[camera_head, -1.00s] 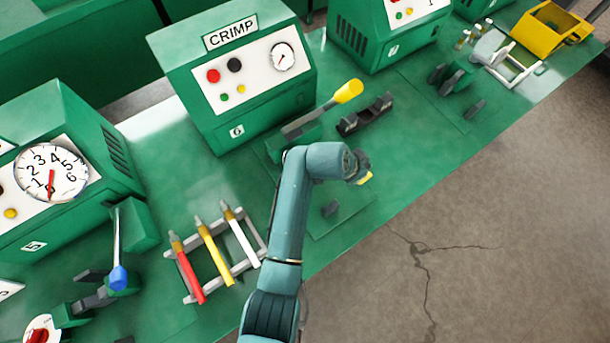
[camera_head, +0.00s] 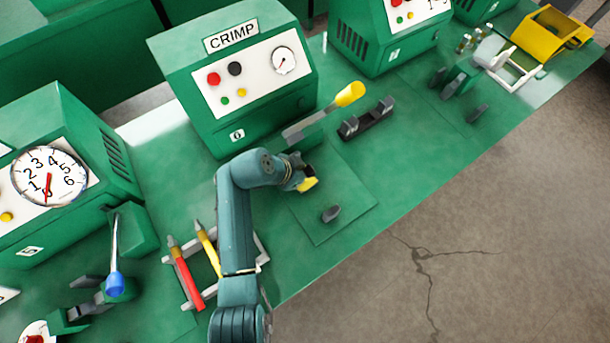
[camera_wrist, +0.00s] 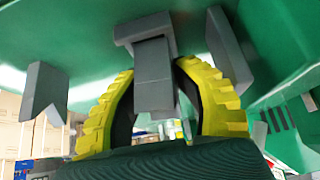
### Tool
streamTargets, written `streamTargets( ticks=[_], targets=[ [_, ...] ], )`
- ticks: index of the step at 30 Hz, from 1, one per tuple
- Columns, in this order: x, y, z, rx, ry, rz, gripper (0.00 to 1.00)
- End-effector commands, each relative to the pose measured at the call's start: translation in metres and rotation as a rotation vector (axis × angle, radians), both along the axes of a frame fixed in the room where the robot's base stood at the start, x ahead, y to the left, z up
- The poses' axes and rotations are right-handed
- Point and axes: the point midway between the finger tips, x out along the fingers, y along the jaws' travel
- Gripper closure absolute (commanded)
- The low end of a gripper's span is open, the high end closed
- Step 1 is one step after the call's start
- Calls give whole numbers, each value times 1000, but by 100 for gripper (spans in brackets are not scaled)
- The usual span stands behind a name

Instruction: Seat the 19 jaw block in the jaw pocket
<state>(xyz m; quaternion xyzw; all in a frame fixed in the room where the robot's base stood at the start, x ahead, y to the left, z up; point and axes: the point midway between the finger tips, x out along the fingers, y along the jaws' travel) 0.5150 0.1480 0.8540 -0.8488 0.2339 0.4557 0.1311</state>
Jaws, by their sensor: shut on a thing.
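My gripper (camera_head: 305,184) is beside the press marked 6, near the base of the yellow-handled lever (camera_head: 350,94). In the wrist view its yellow fingers (camera_wrist: 160,100) are shut on a dark grey jaw block (camera_wrist: 153,75). I cannot read a number on the block. A wider grey piece (camera_wrist: 143,27) shows at its far end; I cannot tell whether it is part of the block. Grey parts stand left (camera_wrist: 45,92) and right (camera_wrist: 228,50) of the fingers, apart from the held block. The jaw pocket cannot be made out clearly; my arm hides part of that area.
A loose dark piece (camera_head: 331,214) lies on the green mat (camera_head: 352,197). A dark holder (camera_head: 367,120) stands right of the lever. A rack with red (camera_head: 187,275) and yellow (camera_head: 209,250) tools is left of my arm. The mat's front right is clear.

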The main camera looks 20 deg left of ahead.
Motion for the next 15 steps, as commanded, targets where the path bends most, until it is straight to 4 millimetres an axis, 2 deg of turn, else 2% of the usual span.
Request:
streamTargets(
  ticks=[1,2,4,15],
  targets=[
    [-5,-2,-11,-2,21,4,100],
    [-6,-2,-13,-4,26,4,65],
    [-7,-2,-14,-4,27,3,52],
    [-4,-1,-9,-2,16,3,51]
  ],
)
